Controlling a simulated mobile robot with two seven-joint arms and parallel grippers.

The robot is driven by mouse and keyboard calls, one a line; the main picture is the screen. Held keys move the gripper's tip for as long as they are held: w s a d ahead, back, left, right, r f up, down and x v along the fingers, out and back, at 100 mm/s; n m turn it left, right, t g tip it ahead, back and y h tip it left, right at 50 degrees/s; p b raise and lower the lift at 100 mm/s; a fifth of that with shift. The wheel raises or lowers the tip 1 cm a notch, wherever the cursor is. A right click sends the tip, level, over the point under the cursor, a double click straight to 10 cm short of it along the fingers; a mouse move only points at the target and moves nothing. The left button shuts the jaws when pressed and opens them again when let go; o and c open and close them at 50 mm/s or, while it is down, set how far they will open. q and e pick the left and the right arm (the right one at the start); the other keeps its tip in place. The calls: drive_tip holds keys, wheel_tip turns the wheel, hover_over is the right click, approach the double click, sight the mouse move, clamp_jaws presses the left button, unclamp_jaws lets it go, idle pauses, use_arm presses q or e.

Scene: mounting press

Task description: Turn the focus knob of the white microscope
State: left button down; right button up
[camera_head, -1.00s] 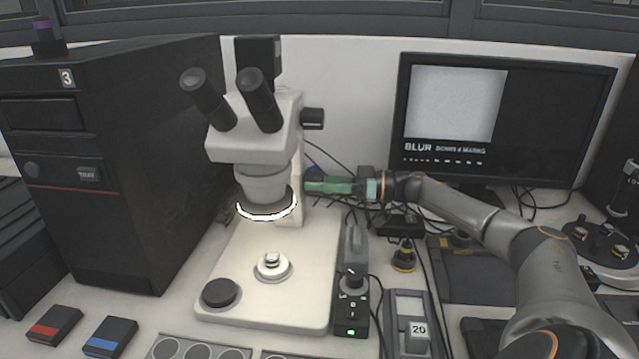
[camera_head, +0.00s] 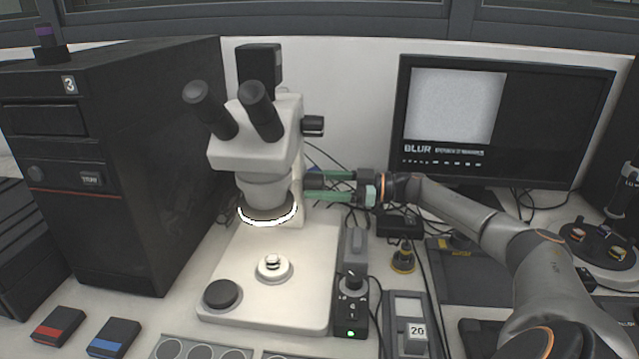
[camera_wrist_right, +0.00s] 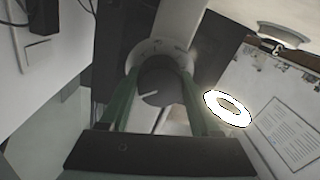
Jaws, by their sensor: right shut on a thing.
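The white microscope (camera_head: 250,155) stands left of centre in the head view, with a bright ring light under its head. My right gripper (camera_head: 308,185) reaches its column from the right, with its two green fingers one above the other. In the right wrist view the focus knob (camera_wrist_right: 162,88) is a dark round disc with a pale line on its face. It sits between the two fingers, and the gripper is shut on it. The knob is hard to make out in the head view. My left gripper is not in view.
A monitor (camera_head: 505,120) at the back right shows a plain grey picture and the word BLUR. A dark cabinet (camera_head: 120,160) stands close on the left. A small control box (camera_head: 351,305) with a green light is beside the microscope base, with cables behind.

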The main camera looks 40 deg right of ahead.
drive_tip(key=n, duration=0.4)
drive_tip(key=shift+n, duration=0.3)
drive_tip(key=n+b, duration=0.1)
drive_tip(key=n, duration=0.1)
drive_tip(key=shift+n, duration=0.4)
drive_tip(key=n+b, duration=0.1)
drive_tip(key=n, duration=0.1)
drive_tip(key=shift+f+n, duration=0.15)
drive_tip(key=shift+n, duration=0.15)
drive_tip(key=n+b, duration=0.2)
drive_tip(key=shift+n, duration=0.3)
drive_tip(key=shift+a+n+b, duration=0.1)
drive_tip(key=shift+n+b, duration=0.7)
drive_tip(key=shift+n, duration=0.3)
drive_tip(key=shift+n+b, duration=0.5)
drive_tip(key=shift+n, duration=0.3)
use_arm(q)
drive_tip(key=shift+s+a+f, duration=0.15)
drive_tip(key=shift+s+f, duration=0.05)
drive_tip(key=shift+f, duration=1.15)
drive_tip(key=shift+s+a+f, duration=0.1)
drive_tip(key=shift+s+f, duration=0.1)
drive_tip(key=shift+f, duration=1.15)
use_arm(e)
drive_tip(key=shift+n, duration=0.3)
